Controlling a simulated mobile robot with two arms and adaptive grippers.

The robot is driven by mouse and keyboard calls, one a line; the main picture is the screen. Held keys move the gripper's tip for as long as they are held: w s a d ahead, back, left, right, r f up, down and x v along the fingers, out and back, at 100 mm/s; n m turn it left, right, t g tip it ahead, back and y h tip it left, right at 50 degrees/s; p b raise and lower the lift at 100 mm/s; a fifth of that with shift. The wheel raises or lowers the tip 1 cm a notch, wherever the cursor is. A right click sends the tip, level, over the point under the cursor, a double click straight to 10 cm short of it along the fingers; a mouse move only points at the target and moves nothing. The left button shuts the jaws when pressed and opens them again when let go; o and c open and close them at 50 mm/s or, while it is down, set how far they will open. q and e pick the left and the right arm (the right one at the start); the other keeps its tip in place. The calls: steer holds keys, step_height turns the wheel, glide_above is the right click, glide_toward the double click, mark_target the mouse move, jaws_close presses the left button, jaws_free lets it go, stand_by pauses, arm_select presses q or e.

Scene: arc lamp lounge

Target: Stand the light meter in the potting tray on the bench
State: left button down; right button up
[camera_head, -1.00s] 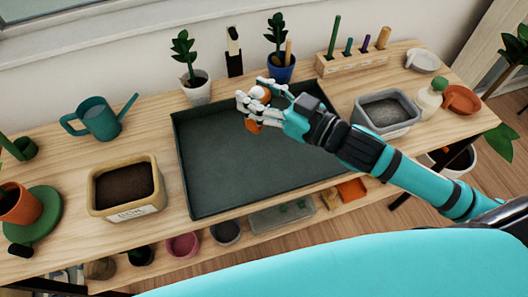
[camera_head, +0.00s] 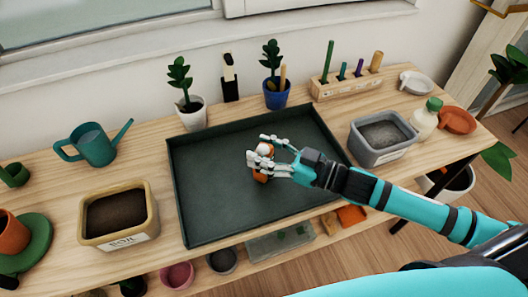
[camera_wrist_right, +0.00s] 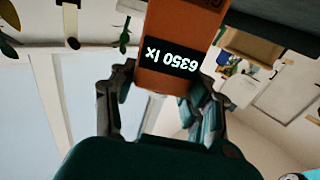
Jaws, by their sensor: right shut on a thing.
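The light meter (camera_head: 262,173) is orange with a white dome on top, and my right gripper (camera_head: 266,165) is shut on it. In the right wrist view its orange body (camera_wrist_right: 178,60) shows between the fingers (camera_wrist_right: 160,95), with a dark display reading "6350 lx" upside down. In the head view the meter looks upright over the middle right of the dark green potting tray (camera_head: 205,210). I cannot tell whether its base touches the tray floor. The tray lies on the wooden bench (camera_head: 150,160) and is otherwise empty. My left gripper is not in view.
A soil box (camera_head: 119,240) and a teal watering can (camera_head: 95,146) stand left of the tray. A grey tub (camera_head: 383,155) stands close on its right. Potted plants (camera_head: 190,112) and a tool rack (camera_head: 345,83) line the back. The tray's left half is free.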

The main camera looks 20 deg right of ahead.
steer(key=shift+f, duration=0.3)
steer(key=o, duration=1.3)
steer(key=shift+f, duration=0.15)
steer(key=shift+c, duration=0.2)
steer(key=shift+r, duration=0.2)
steer(key=shift+s+d+f, duration=0.15)
steer(key=shift+s+d, duration=0.05)
steer(key=shift+d, duration=0.1)
steer(key=v, duration=1.1)
steer(key=shift+s, duration=0.15)
